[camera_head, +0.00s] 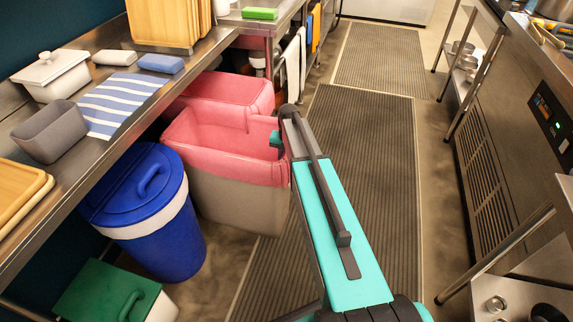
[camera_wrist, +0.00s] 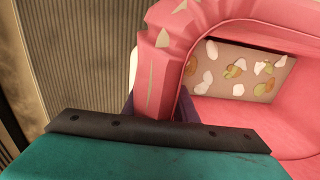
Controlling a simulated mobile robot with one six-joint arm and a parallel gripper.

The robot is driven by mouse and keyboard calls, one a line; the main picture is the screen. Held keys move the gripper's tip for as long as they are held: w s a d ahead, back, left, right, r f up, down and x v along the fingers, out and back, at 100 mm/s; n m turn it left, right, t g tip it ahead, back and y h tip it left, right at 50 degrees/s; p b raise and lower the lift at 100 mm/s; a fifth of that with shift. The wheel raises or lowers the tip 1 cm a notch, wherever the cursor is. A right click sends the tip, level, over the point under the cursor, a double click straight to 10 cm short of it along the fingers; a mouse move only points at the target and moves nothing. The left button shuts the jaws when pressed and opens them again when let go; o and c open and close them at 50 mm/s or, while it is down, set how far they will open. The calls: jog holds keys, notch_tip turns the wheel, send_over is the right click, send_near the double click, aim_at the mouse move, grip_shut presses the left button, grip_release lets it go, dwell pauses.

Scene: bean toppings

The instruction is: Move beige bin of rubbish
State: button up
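A beige bin (camera_head: 235,203) with a pink liner (camera_head: 195,135) over its rim stands on the floor beside the left counter. My gripper (camera_head: 277,142) is at the right side of its rim, one teal tip showing inside the mouth. In the wrist view the pink rim (camera_wrist: 158,85) runs between my dark fingers, which are partly hidden behind it. I cannot tell whether they press on it. Inside the bin is a patch of white, green and brown scraps (camera_wrist: 237,70).
A second pink-lined bin (camera_head: 228,93) stands right behind. A blue lidded bin (camera_head: 165,245) is close in front, with a green-lidded bin (camera_head: 108,292) nearer. Dark floor mats (camera_head: 375,170) leave the aisle clear. Steel counters edge both sides.

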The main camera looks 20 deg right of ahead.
notch_tip(320, 180, up, 14)
jog(key=p, duration=0.1)
jog(key=shift+s+d, duration=0.15)
jog(key=shift+s, duration=0.05)
dwell(0.4)
jog(key=shift+f, duration=0.1)
dwell(0.4)
